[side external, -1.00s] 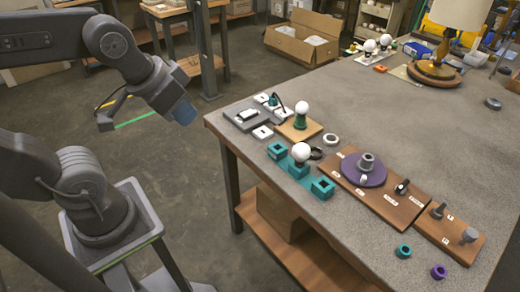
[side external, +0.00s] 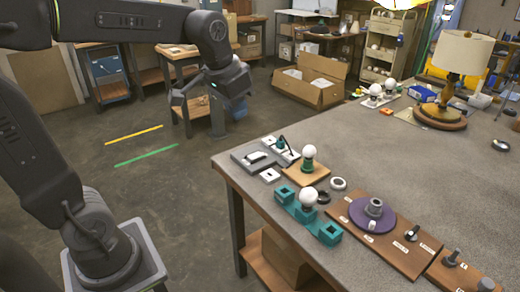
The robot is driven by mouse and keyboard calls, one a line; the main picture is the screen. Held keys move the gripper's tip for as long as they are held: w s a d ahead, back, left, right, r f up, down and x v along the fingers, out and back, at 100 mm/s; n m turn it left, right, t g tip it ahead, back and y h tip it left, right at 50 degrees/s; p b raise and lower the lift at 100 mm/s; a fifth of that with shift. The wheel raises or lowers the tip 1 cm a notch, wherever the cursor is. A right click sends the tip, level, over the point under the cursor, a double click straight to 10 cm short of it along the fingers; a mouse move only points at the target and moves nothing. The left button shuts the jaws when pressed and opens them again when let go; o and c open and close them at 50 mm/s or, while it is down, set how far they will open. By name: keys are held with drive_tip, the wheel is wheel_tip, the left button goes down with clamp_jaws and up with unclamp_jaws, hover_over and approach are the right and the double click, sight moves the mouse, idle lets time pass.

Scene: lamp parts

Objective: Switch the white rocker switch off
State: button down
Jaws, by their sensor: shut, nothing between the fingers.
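The rocker switch (side external: 256,157) is a small pale rocker in a dark surround on a grey base plate (side external: 241,163), near the table's left corner. It is small here, and I cannot tell which way it is tipped. My gripper (side external: 238,109) is shut and empty, with a bluish end pointing down. It hangs in the air up and to the left of the switch in the picture, clearly apart from it. Its fingertips are hard to make out.
A white bulb (side external: 308,152) on a wooden block and a teal holder (side external: 307,214) with another bulb stand close to the switch. A wooden board (side external: 388,238) with a purple disc lies to the right. A shaded lamp (side external: 461,55) stands at the back. The table's middle is clear.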

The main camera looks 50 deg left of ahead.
drive_tip(key=w+a+f+g, duration=0.2)
drive_tip(key=w+a+f, duration=0.2)
drive_tip(key=w+a, duration=0.6)
drive_tip(key=g, duration=0.2)
hover_over(260, 153)
wheel_tip(260, 153, down, 10)
drive_tip(key=shift+s+r+h, duration=0.1)
drive_tip(key=shift+r+h, duration=0.15)
drive_tip(key=shift+h, duration=0.05)
wheel_tip(260, 153, down, 14)
drive_tip(key=shift+f, duration=0.1)
drive_tip(key=shift+f, duration=0.15)
